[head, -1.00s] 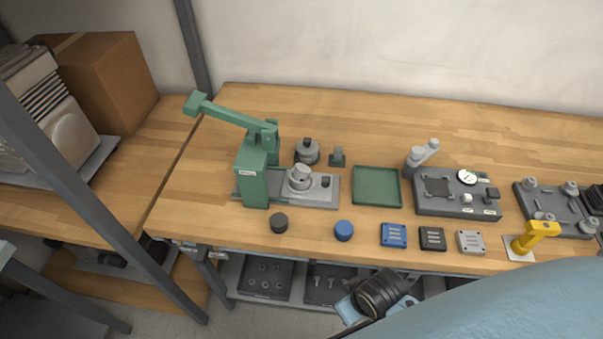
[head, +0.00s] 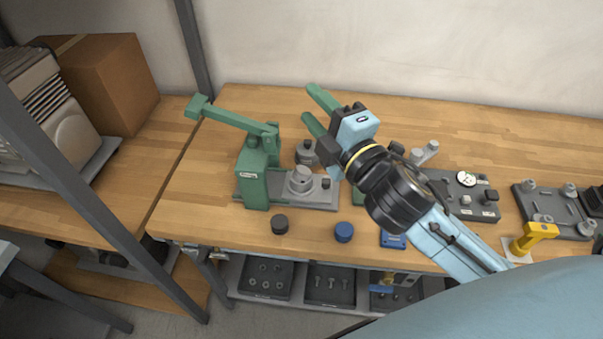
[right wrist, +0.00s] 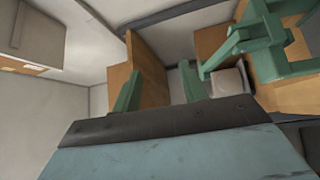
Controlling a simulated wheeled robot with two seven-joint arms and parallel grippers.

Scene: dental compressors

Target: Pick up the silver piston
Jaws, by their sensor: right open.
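A silver-grey cylinder (head: 301,176) stands upright on the base plate of the green press (head: 255,170), under its lever; it looks like a piston. A light grey cylindrical part (head: 426,152) leans behind the gauge plate; I cannot tell for sure which of the two is the silver piston. My right gripper (head: 309,102) is open and empty, raised over the back of the bench, with its green fingers pointing to the back left. In the right wrist view, the two fingers (right wrist: 158,72) stand apart with nothing between them. My left gripper is out of view.
A dark grey knobbed part (head: 306,152) sits behind the press plate. My right arm hides most of the green tray (head: 358,194). A black disc (head: 280,224), a blue disc (head: 344,232) and a blue block (head: 393,240) lie along the front edge.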

